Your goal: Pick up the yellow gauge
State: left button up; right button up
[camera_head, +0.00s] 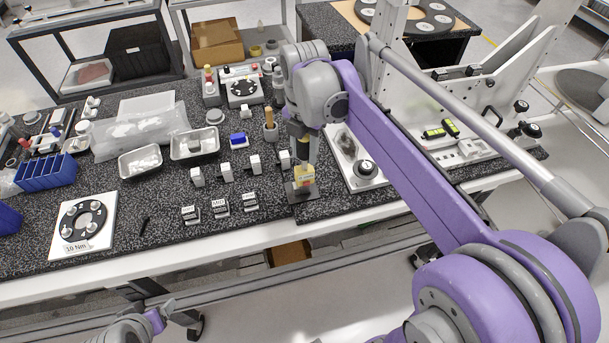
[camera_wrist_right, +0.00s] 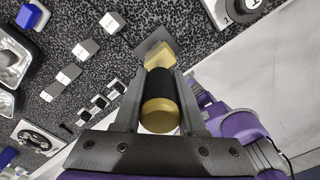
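The yellow gauge (camera_head: 305,176) stands upright at a small grey plate (camera_head: 301,192) near the table's front edge. In the right wrist view, the gauge (camera_wrist_right: 160,114) shows a gold round end, a black middle and a yellow block at its far end. My right gripper (camera_head: 303,158) is over the gauge from above. In the wrist view, the fingers of the right gripper (camera_wrist_right: 161,80) lie on either side of the black middle, very close to it. I cannot tell whether they press on it. Of my left arm only a part shows at the bottom; its gripper is not visible.
Small white-and-black blocks (camera_head: 220,208) stand left of the gauge. Metal trays (camera_head: 194,144), a blue bin (camera_head: 45,174) and a white dial plate (camera_head: 83,222) are farther left.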

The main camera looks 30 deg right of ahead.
grip_shut()
dwell(1.0)
